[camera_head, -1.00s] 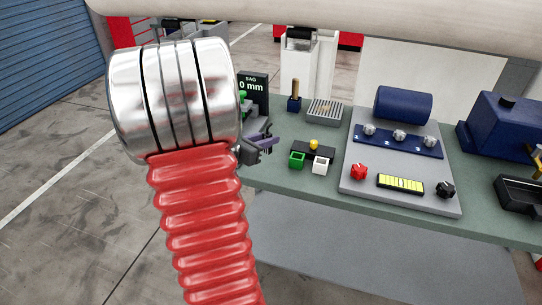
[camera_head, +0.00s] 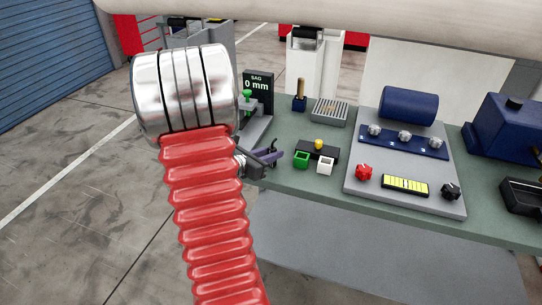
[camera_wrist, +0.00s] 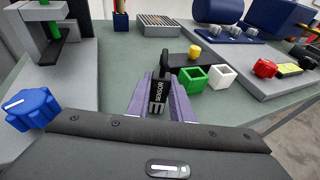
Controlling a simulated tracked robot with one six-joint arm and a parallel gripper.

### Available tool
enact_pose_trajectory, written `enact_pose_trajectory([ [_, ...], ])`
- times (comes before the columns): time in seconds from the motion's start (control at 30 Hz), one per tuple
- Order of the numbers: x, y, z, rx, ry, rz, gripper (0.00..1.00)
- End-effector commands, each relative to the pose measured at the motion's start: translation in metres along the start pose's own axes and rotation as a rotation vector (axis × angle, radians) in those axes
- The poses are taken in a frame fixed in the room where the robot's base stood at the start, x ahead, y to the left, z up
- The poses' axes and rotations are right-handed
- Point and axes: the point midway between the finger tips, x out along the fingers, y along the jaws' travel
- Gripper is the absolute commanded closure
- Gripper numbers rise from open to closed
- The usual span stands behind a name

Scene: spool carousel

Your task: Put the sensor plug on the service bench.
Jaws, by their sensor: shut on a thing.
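The sensor plug (camera_wrist: 158,97) is a black piece with white "SENSOR" lettering and a dark stem pointing away from the camera. My gripper (camera_wrist: 161,92) is shut on it, one purple finger on each side. In the head view my gripper (camera_head: 268,154) is at the left part of the front edge of the service bench (camera_head: 290,127), partly hidden behind my arm. The plug cannot be made out there. The grey-green bench top also shows in the wrist view (camera_wrist: 113,70), around and beyond the plug. I cannot tell whether the plug touches it.
Just beyond are a green open box (camera_head: 301,159), a white one (camera_head: 325,167) and a black block with a yellow knob (camera_head: 319,144). A grey control panel (camera_head: 355,185) stands right. A blue knob (camera_wrist: 32,109) and grey stand are left. Bare bench top lies between.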

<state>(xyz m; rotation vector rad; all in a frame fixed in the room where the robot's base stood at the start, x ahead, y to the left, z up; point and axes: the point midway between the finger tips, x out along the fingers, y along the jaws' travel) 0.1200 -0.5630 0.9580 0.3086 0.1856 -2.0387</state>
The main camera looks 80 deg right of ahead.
Motion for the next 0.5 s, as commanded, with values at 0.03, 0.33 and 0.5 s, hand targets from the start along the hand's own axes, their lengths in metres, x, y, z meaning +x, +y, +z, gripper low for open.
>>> enact_pose_trajectory([
  [0.03, 0.0003, 0.0, -0.0012, 0.0, 0.0, 0.0, 1.0],
  [0.33, 0.0005, 0.0001, -0.002, 0.0, 0.0, 0.0, 1.0],
  [0.5, 0.0008, 0.0001, -0.0033, 0.0, 0.0, 0.0, 0.73],
])
